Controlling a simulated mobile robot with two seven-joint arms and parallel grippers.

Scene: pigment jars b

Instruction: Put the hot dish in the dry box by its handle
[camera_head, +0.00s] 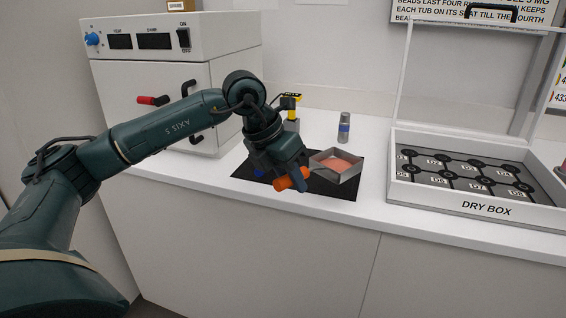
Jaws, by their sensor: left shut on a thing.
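The dish (350,175) is a small grey square tray with pinkish-orange stuff in it. It is over the black mat (338,191) on the counter; I cannot tell whether it touches the mat. Its orange handle (284,184) points left and toward me. My left gripper (294,178) is shut on the handle, and the gripper and wrist hide part of it. The dry box (477,209) stands at the right with its lid raised. Its floor shows labelled, linked round places, with no dish in it. My right gripper is not in view.
A small grey bottle with a blue band (344,128) and a yellow-and-black tool (291,108) stand behind the mat. The counter between mat and dry box is clear.

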